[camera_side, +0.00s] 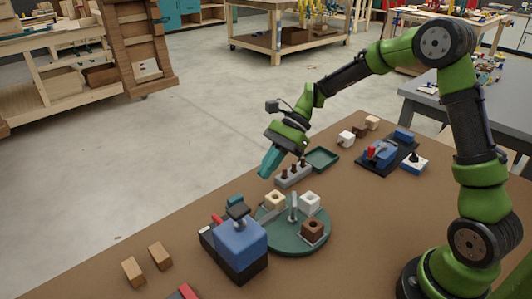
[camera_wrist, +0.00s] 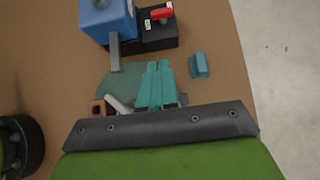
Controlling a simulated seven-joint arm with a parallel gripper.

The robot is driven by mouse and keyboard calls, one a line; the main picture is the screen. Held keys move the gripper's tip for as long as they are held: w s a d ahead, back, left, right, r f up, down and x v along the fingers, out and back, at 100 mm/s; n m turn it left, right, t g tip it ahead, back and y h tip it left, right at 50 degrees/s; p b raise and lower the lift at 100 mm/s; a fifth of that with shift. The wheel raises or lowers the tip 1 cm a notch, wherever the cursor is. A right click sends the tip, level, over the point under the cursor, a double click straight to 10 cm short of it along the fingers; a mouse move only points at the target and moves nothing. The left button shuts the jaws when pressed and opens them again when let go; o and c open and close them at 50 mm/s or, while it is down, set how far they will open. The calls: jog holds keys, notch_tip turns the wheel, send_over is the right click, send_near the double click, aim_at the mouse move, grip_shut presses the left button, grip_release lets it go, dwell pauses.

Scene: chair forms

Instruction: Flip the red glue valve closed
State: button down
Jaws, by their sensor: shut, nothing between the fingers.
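The red valve handle (camera_wrist: 162,14) sits on a black block (camera_wrist: 160,35) beside a blue housing (camera_wrist: 108,22) in the wrist view. Small white marks lie on the block near the handle. In the side view the red handle (camera_side: 217,219) is partly hidden behind the blue housing (camera_side: 240,240). My gripper (camera_side: 266,174) is shut and empty, with teal fingers pointing down above the table. In the wrist view its fingers (camera_wrist: 155,72) are together, apart from the handle.
A green turntable (camera_side: 268,243) with cream, white and brown blocks stands right of the housing. A peg rack (camera_side: 293,175) and green tray (camera_side: 322,159) lie behind it. Another blue device with a red part (camera_side: 371,152) is farther right.

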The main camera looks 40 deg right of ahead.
aim_at(218, 223)
jog(key=x, duration=0.3)
jog(key=a+r+x, duration=0.1)
jog(key=x, duration=0.7)
jog(key=shift+a, duration=0.95)
jog(key=shift+s+a, duration=0.2)
jog(key=shift+s, duration=0.35)
jog(key=shift+s+a, duration=0.5)
dwell(0.4)
dwell(0.5)
